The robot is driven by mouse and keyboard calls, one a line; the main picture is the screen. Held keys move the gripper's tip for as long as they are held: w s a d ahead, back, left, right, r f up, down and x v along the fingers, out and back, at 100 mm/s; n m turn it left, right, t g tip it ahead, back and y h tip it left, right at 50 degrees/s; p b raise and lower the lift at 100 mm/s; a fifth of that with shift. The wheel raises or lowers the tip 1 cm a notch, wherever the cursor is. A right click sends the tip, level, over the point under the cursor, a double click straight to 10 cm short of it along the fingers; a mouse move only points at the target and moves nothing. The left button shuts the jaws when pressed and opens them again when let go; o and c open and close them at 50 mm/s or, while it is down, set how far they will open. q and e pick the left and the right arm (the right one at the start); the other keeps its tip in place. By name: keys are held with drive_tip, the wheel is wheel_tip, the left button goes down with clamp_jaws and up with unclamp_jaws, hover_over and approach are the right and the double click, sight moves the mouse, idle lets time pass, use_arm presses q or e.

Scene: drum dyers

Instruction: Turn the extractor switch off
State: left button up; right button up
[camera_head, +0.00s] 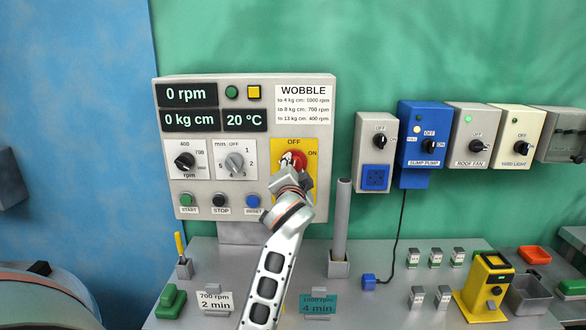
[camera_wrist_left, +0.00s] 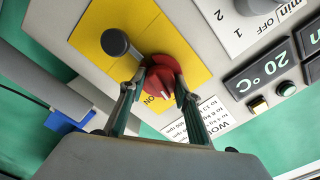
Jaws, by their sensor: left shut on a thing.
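The red rotary switch (camera_head: 299,158) sits on a yellow plate (camera_head: 277,150) at the right of the grey control panel, with OFF above it and ON to its right. The red knob also shows in the left wrist view (camera_wrist_left: 163,77), between my fingertips. My left gripper (camera_head: 291,163) is shut on this knob. In the wrist view a white mark on the knob points between the ON label and the WOBBLE card; its exact setting is hard to tell. The OFF label is hidden there. My right gripper is out of view.
A dark round-ended lever (camera_wrist_left: 115,43) stands on the yellow plate beside the knob. A grey upright tube (camera_head: 341,220) rises right of my arm. Several switch boxes, including the blue sump pump box (camera_head: 418,165), hang on the green wall. Small items stand on the grey bench (camera_head: 385,315).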

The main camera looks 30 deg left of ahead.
use_arm(q)
drive_tip(key=shift+n, duration=0.9)
drive_tip(key=o, duration=1.1)
drive_tip(key=shift+r, duration=0.2)
wheel_tip(320, 180, up, 10)
drive_tip(key=shift+f, duration=0.15)
